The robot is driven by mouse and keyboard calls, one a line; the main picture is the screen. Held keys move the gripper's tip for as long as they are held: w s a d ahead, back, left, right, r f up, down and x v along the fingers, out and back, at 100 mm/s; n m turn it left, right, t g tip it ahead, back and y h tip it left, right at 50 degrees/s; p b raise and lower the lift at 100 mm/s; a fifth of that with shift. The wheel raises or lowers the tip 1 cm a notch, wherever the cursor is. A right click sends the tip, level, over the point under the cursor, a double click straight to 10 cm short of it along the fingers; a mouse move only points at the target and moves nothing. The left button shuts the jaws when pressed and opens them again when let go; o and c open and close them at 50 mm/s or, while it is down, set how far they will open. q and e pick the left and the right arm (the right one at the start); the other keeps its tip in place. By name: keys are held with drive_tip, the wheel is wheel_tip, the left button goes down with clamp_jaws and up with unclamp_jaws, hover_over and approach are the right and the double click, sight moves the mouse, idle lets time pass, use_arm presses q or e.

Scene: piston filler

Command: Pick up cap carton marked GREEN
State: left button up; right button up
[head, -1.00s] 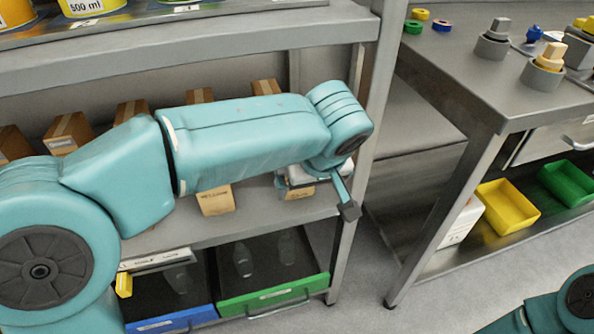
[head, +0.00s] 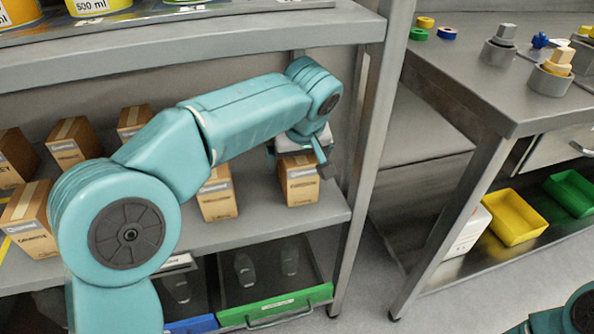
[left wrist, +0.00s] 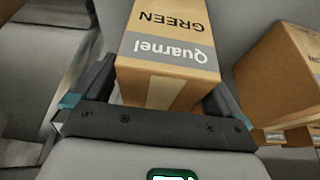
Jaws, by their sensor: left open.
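The cap carton marked GREEN (left wrist: 170,40) is a brown cardboard box with a grey "Quarnel" band, filling the top middle of the left wrist view. In the head view it is the rightmost front carton (head: 299,190) on the middle shelf, its top partly covered by my gripper. My left gripper (left wrist: 158,88) is open, with one finger on each side of the carton's near end. I cannot tell whether the fingers touch it. In the head view the left gripper (head: 305,150) is at the carton's top. My right gripper is out of view.
Another carton (left wrist: 285,75) stands close on the right in the wrist view. Several similar cartons (head: 75,142) fill the shelf's left part. The shelf post (head: 366,150) rises close to the right of the gripper, and the upper shelf (head: 190,55) lies above.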

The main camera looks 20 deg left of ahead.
use_arm(q)
drive_tip(key=c, duration=1.1)
drive_tip(key=shift+r, duration=0.1)
drive_tip(key=shift+c, duration=0.2)
